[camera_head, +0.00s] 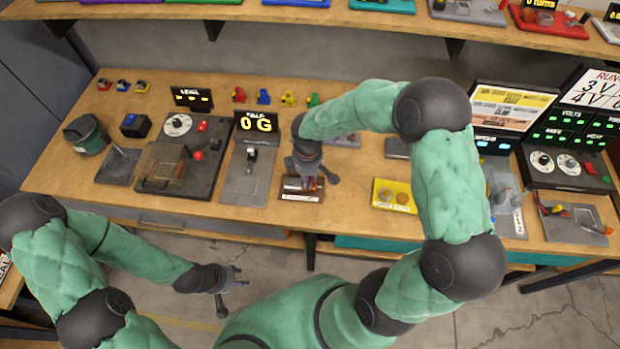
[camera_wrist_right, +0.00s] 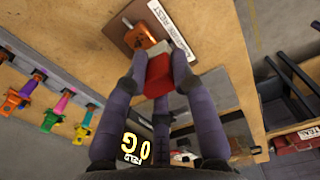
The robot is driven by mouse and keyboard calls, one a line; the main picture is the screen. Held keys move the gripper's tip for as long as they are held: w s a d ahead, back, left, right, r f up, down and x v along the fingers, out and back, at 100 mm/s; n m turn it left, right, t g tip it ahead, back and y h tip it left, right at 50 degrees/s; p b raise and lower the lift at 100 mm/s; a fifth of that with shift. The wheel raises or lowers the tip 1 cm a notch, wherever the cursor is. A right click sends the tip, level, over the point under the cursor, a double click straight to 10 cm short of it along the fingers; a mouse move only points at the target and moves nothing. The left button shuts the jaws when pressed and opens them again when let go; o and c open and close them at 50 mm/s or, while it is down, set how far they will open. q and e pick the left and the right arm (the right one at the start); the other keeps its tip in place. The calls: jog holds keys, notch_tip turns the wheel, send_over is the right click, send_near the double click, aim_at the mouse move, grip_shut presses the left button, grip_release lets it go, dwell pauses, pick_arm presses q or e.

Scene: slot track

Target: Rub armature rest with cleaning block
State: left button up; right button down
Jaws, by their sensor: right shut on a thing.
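The armature rest (camera_head: 301,196) is a small brown stand near the table's front edge. In the right wrist view the armature rest (camera_wrist_right: 121,38) is a brown plate with a white label, and an orange-copper piece (camera_wrist_right: 145,36) lies on it. My right gripper (camera_head: 315,179) is over the rest. In the wrist view my right gripper (camera_wrist_right: 160,82) is shut on the cleaning block (camera_wrist_right: 160,73), red with a pale end. The block's pale end is right at the orange piece; I cannot tell whether they touch. My left gripper (camera_head: 232,287) is open and empty, off the table's front.
The scale with a "0 G" display (camera_head: 257,122) stands left of the rest. A yellow tray (camera_head: 395,194) with two round pieces lies to the right. Several small coloured pieces (camera_head: 288,99) line the back. A dark board with a red knob (camera_head: 198,155) is further left.

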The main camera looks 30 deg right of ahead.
jog(key=shift+r+p, duration=0.9)
jog(key=shift+r, duration=0.65)
pick_arm(q)
jog(key=shift+s+d+r, duration=0.15)
jog(key=shift+d+r, duration=0.05)
jog(key=shift+r, duration=0.35)
jog(key=shift+s+d+r, duration=0.15)
jog(key=shift+r, duration=0.35)
jog(key=shift+f, duration=0.15)
pick_arm(e)
jog(key=shift+w+f, duration=0.1)
jog(key=shift+b, duration=0.35)
pick_arm(q)
jog(key=shift+s+d+f+b, duration=0.25)
jog(key=shift+d+f+b, duration=0.2)
jog(key=shift+f+b, duration=0.3)
pick_arm(e)
jog(key=shift+d+f, duration=0.1)
jog(key=shift+d, duration=0.1)
